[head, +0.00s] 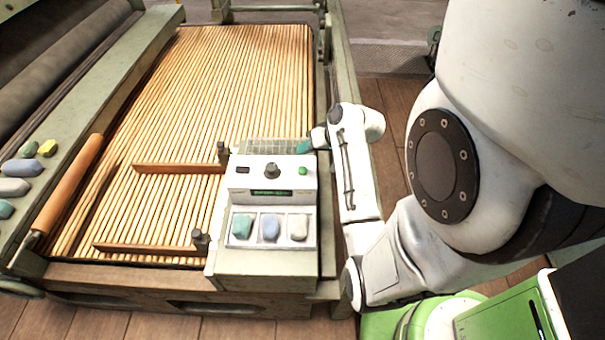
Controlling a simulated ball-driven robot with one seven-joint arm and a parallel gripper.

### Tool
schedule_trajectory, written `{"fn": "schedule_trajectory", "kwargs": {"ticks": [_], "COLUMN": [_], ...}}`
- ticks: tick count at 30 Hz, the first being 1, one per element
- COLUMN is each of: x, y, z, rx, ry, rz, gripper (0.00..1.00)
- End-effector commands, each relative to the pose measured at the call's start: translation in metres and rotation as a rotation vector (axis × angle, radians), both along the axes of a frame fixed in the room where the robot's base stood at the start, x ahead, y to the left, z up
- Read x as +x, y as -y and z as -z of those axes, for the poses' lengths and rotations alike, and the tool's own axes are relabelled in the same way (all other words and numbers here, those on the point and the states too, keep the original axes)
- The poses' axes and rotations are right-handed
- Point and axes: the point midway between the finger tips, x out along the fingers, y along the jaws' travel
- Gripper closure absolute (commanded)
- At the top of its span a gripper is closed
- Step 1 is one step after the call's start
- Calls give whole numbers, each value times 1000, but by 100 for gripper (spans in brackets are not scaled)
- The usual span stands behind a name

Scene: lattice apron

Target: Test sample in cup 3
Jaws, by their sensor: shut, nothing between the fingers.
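A pale tester box (236,190) stands at the front right corner of the slatted bed. Its top has a dark knob (271,170), a green button (303,170) and a small lit green display (272,193), too small to read. Below, a tray has three cups: a teal sample (242,226) in the left, a blue sample (271,229) in the middle and a cream sample (299,228) in the right. Cup numbers are not legible. My gripper (306,145) is behind the box's right back corner, teal at its tip, shut and empty, apart from the knob and samples.
The slatted bed (225,90) carries two wooden bars (145,248) left of the box. Several coloured lumps (14,187) lie on the left ledge. A wooden roller (70,187) runs along that side. A green frame rail (345,60) borders the bed's right.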

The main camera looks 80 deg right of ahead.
Motion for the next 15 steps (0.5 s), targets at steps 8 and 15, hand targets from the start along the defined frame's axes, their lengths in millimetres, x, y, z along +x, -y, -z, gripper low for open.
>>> {"fn": "schedule_trajectory", "kwargs": {"ticks": [8, 15], "x": [0, 0], "y": [0, 0], "z": [38, 54], "rx": [1, -1], "ry": [-1, 0], "rz": [-1, -1], "gripper": [100, 100]}}
